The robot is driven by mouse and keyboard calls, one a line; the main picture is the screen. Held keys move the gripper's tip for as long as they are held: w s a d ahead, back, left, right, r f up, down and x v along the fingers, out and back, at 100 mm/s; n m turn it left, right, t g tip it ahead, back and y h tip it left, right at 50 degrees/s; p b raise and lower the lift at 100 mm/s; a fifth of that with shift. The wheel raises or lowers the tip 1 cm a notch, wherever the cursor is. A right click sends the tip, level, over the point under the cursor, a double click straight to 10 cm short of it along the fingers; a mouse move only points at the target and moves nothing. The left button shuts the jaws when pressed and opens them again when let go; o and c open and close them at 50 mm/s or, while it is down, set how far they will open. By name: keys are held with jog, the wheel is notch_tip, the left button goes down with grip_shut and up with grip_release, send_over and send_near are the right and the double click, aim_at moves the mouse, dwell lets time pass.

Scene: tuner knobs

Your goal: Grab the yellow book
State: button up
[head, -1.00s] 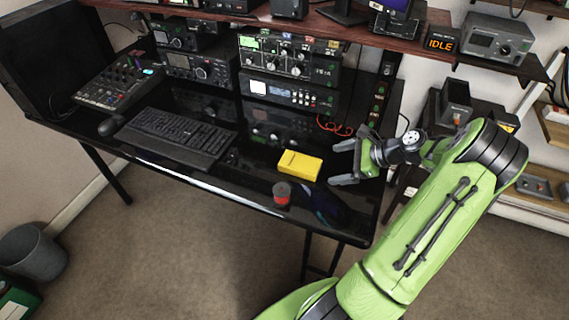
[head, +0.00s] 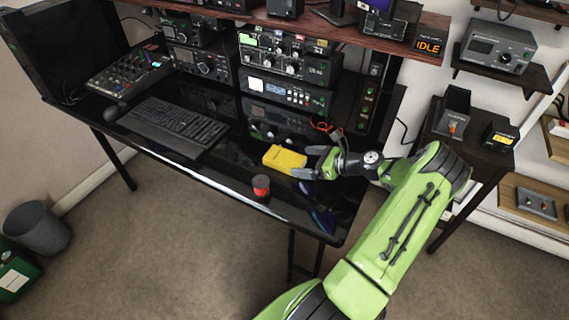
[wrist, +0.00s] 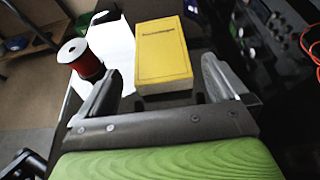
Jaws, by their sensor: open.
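The yellow book (head: 284,159) lies flat on the black desk (head: 216,164), near its right end. It also shows in the wrist view (wrist: 163,55), straight ahead of my gripper, its near edge close to the space between the fingers. My gripper (head: 309,162) is just right of the book in the head view, with its fingers pointing toward it. In the wrist view the two fingers (wrist: 164,88) are spread apart with nothing held between them. I cannot tell whether a fingertip touches the book.
A red spool (head: 261,185) stands on the desk in front of the book; it also shows in the wrist view (wrist: 80,58), beyond the left finger. Stacked radio units (head: 285,91) stand behind the book. A keyboard (head: 172,127) lies to the left.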

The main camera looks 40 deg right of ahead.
aim_at(291, 160)
jog(key=b+x, duration=0.1)
jog(key=x, duration=0.4)
jog(key=shift+f+b, duration=0.15)
jog(key=shift+b, duration=0.25)
jog(key=c, duration=0.9)
jog(key=shift+c, duration=0.5)
jog(key=shift+r, duration=0.25)
